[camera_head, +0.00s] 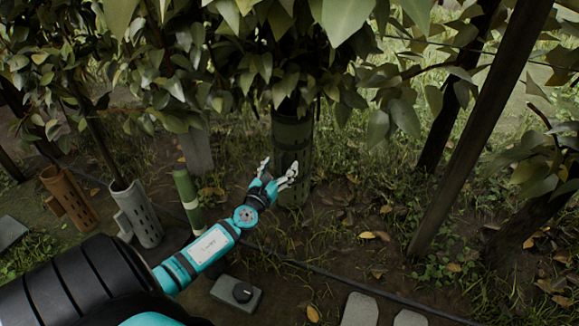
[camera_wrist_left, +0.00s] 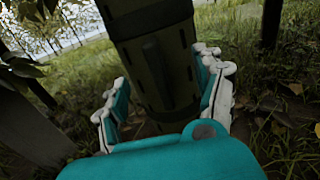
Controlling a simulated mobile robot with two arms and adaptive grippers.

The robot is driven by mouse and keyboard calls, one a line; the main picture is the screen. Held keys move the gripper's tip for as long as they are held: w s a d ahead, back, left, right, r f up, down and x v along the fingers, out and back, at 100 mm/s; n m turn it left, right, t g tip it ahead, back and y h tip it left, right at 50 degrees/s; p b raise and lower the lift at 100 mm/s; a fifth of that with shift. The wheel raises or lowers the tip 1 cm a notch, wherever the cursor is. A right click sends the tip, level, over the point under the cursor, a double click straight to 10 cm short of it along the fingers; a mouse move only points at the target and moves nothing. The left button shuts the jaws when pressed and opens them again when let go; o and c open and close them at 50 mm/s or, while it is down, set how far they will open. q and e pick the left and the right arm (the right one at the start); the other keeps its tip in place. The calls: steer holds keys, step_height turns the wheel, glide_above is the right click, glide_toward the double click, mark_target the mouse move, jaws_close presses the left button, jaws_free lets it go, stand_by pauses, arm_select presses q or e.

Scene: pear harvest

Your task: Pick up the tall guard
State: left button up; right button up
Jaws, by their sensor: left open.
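The tall guard (camera_head: 291,138) is a dark green upright tube around a trunk, its top hidden by leaves in the head view. In the left wrist view the guard (camera_wrist_left: 158,65) fills the middle, with a raised vertical rib and small slots on its face. My left gripper (camera_head: 279,167) is open in front of its lower part. In the wrist view its white-and-teal fingers (camera_wrist_left: 162,88) stand to the left and right of the guard. I cannot tell whether they touch it. My right gripper is not in view.
At left stand a brown guard (camera_head: 73,199), a grey slotted guard (camera_head: 139,215) and a slim green tube (camera_head: 187,201). A pale grey guard (camera_head: 197,150) stands behind. A dark slanted post (camera_head: 480,135) rises at right.

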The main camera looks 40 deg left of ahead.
arm_select(q)
steer(key=shift+x, duration=0.9)
steer(key=shift+c, duration=0.3)
jaws_close()
